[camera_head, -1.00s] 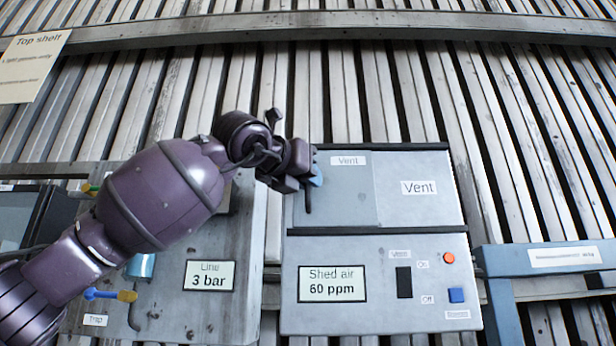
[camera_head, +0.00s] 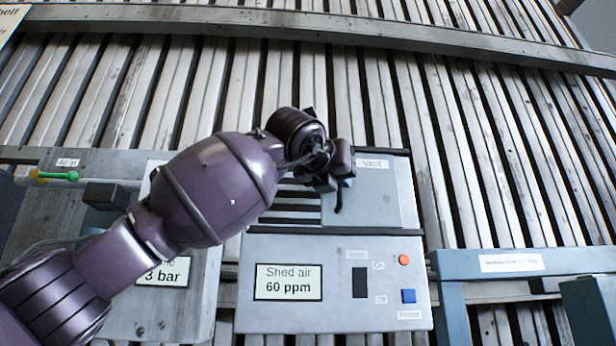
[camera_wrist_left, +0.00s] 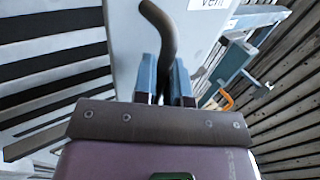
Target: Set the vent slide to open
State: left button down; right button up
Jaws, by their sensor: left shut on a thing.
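The vent slide (camera_head: 372,208) is a light grey plate in rails on the upper part of the shed air box. It stands toward the right side of its frame, and dark slats (camera_head: 290,212) are exposed left of it. Its dark bent handle (camera_head: 338,198) is at the plate's left edge. My left gripper (camera_head: 343,182) is shut on this handle. In the left wrist view, the blue fingers of my left gripper (camera_wrist_left: 165,80) flank the lower part of the handle (camera_wrist_left: 160,30), with the plate (camera_wrist_left: 122,40) behind. My right gripper is not in view.
Below the slide is a panel with a 60 ppm sign (camera_head: 288,282), a black switch (camera_head: 360,282), an orange button (camera_head: 404,259) and a blue button (camera_head: 408,296). A blue frame (camera_head: 510,263) stands to the right. A pressure panel (camera_head: 180,318) is at left, partly behind my arm.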

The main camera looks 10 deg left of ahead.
aim_at(364, 187)
pick_arm(q)
jog(key=d, duration=0.2)
jog(key=shift+w+d, duration=0.4)
jog(key=c, duration=1.5)
grip_release()
jog(key=shift+d, duration=0.2)
jog(key=shift+a, duration=0.1)
jog(key=shift+s, duration=0.1)
